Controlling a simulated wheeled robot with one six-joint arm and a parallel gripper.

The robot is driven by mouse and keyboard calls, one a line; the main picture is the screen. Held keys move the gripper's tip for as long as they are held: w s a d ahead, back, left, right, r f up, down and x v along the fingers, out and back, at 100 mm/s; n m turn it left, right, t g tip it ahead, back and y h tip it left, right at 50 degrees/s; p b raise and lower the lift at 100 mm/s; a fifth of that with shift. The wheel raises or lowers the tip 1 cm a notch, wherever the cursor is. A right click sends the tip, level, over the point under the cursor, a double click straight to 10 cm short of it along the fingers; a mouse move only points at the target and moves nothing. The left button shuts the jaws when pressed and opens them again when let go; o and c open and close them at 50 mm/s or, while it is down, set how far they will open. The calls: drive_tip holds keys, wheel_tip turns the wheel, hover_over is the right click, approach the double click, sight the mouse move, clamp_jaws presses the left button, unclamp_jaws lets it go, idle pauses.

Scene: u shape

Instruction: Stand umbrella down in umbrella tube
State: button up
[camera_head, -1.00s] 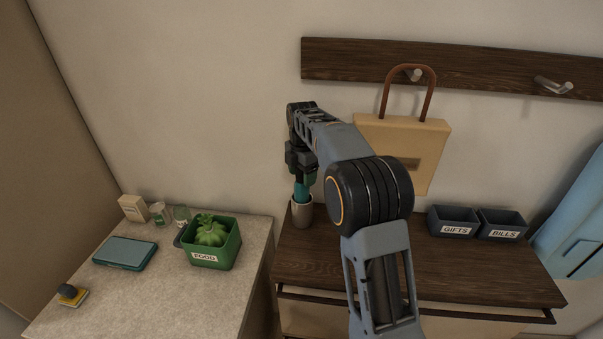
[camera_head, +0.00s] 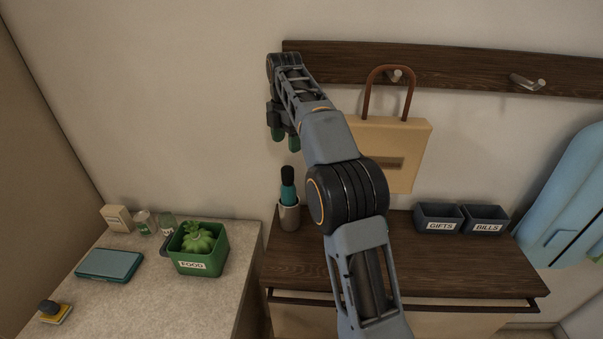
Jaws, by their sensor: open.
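The umbrella (camera_head: 288,188) is teal with a dark top end. It stands upright in the umbrella tube (camera_head: 289,217), a small grey cup-like holder at the left end of the dark wooden cabinet top. Its lower part is hidden inside the tube. My gripper (camera_head: 285,143) is open and empty above the umbrella, with a clear gap between its fingertips and the umbrella's dark top.
A dark wooden cabinet (camera_head: 420,265) carries grey GIFTS (camera_head: 438,218) and BILLS (camera_head: 484,219) bins. A tan bag (camera_head: 395,150) hangs from a wall rail (camera_head: 450,68). A green FOOD bin (camera_head: 198,262) and teal box (camera_head: 109,265) sit on the left counter (camera_head: 150,290).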

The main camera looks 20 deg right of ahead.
drive_tip(key=shift+s+r+m, duration=0.3)
drive_tip(key=shift+s+m, duration=0.1)
drive_tip(key=s+f+m+t, duration=0.2)
drive_tip(key=s+m, duration=0.6)
drive_tip(key=s, duration=0.2)
drive_tip(key=s+f+m+t, duration=0.2)
drive_tip(key=s+m, duration=0.6)
drive_tip(key=s, duration=0.2)
drive_tip(key=s+f+m+t, duration=0.1)
drive_tip(key=s+f+m, duration=0.4)
drive_tip(key=s+f, duration=0.1)
drive_tip(key=shift+s+f+m, duration=0.3)
drive_tip(key=shift+s+f, duration=0.05)
drive_tip(key=shift+s, duration=0.4)
drive_tip(key=shift+a, duration=0.1)
